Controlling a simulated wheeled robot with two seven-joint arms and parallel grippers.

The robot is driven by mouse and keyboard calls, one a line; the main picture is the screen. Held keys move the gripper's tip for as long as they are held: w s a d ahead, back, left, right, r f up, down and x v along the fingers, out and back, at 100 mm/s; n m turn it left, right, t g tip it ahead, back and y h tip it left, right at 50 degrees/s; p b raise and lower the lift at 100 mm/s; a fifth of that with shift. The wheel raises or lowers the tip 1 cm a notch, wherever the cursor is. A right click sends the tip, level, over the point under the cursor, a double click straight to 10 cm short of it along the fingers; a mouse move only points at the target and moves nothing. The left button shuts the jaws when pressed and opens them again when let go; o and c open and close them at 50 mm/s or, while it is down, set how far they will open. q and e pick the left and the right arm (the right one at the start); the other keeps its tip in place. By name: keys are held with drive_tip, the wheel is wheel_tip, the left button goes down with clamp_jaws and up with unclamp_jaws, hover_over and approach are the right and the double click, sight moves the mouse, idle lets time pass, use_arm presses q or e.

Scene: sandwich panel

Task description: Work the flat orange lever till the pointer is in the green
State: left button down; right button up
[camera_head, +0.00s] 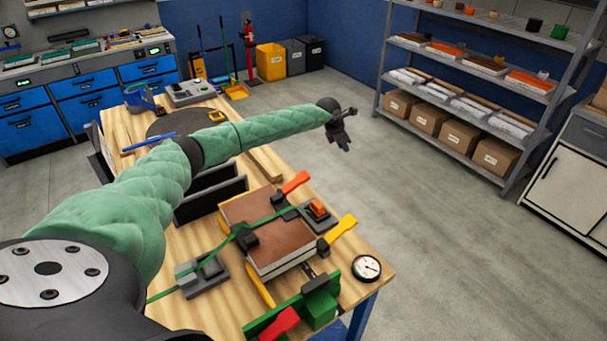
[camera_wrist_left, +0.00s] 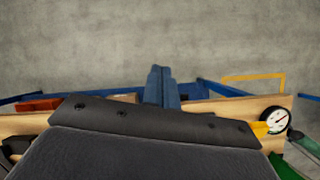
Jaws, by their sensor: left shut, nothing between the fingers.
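A flat orange lever (camera_head: 295,183) sticks out from the far side of a brown-topped sandwich panel (camera_head: 262,218) on the wooden table. A second, blockier orange piece (camera_head: 317,207) sits on a dark buckle at the panel's right. A round white gauge (camera_head: 367,268) lies at the table's right corner, and it also shows in the wrist view (camera_wrist_left: 276,120). Its pointer and colour zones are too small to read surely. My left gripper (camera_head: 346,147) is shut and empty, above and beyond the table's far right edge, apart from the levers. Its fingers (camera_wrist_left: 162,86) show over bare floor. My right gripper is out of view.
A yellow lever (camera_head: 342,228) and a red lever (camera_head: 280,322) stick out around the panel. A green strap (camera_head: 222,246) crosses it. Dark upright holders (camera_head: 210,200) stand behind. A shelf rack (camera_head: 470,90) stands at right. Floor (camera_head: 430,220) beyond the table is clear.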

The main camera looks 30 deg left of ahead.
use_arm(q)
drive_tip(key=s+a+f+m+g+y, duration=0.1)
drive_tip(key=s+a+f+g+y, duration=0.1)
drive_tip(key=s+a+g+y, duration=0.3)
drive_tip(key=m+g, duration=0.1)
approach(304, 176)
drive_tip(key=shift+w+a+r, duration=0.15)
drive_tip(key=shift+w+a, duration=0.1)
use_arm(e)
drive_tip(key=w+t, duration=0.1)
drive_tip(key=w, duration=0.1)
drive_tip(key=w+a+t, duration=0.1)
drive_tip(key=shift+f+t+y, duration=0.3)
use_arm(q)
drive_tip(key=shift+b+x, duration=0.55)
drive_tip(key=shift+x, duration=2.9)
drive_tip(key=shift+s+d, duration=0.15)
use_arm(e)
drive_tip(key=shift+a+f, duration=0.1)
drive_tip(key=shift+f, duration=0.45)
